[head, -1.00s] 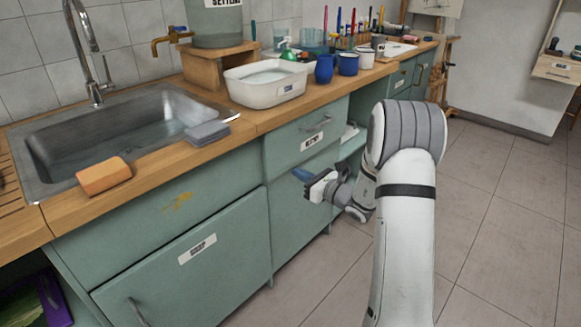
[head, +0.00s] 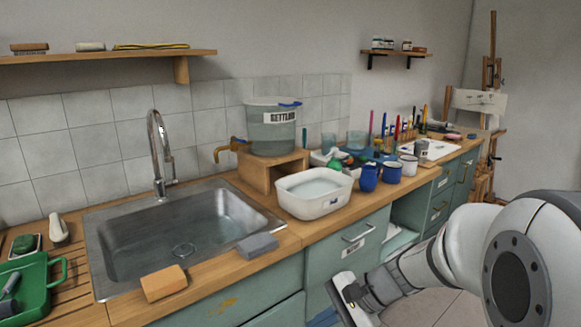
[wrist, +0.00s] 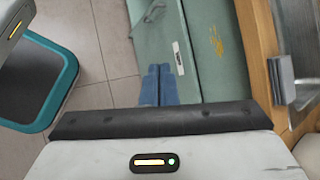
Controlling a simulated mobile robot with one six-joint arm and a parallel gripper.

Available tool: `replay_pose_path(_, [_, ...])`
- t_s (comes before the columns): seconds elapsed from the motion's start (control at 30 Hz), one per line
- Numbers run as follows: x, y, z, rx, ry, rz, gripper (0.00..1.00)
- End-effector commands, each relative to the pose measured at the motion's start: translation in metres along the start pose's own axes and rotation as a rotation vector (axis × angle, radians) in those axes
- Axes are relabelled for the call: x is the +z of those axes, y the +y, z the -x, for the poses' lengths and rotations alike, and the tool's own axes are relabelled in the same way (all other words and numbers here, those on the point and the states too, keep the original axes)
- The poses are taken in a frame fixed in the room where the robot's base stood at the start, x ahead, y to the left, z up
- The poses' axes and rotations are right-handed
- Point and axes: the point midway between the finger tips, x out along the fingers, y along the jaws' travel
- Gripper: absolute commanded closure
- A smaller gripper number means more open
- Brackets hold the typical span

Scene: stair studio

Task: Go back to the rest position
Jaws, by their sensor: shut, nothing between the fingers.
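My gripper shows at the bottom of the head view, in front of the green cabinet (head: 225,305). Its blue fingers (head: 324,318) are partly cut off by the lower edge of that view. In the wrist view the blue fingers (wrist: 158,85) lie side by side, closed, with nothing held between them. They are over the floor beside the cabinet front (wrist: 195,45), apart from the worktop. My arm reaches in from the right in the head view.
The wooden worktop (head: 130,312) holds a sink (head: 185,235), an orange sponge (head: 164,283), a grey block (head: 257,245), a white basin (head: 313,203) and blue mugs (head: 368,178). A drawer handle (head: 358,232) sticks out near my arm.

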Motion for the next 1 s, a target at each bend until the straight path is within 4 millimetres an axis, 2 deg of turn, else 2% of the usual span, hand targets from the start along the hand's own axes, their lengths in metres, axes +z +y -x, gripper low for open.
replay_pose_path(0.03, [0.024,0.003,0.021,0.072,0.049,0.105,1.00])
replay_pose_path(0.2, [0.059,0.036,0.072,0.333,0.224,0.457,1.00])
replay_pose_path(0.4, [0.076,0.055,0.128,0.571,0.402,0.786,1.00])
replay_pose_path(0.5, [0.078,0.059,0.145,0.641,0.455,0.879,1.00])
replay_pose_path(0.63, [0.079,0.061,0.152,0.683,0.484,0.932,1.00])
replay_pose_path(1.0, [0.077,0.061,0.152,0.687,0.486,0.935,1.00])
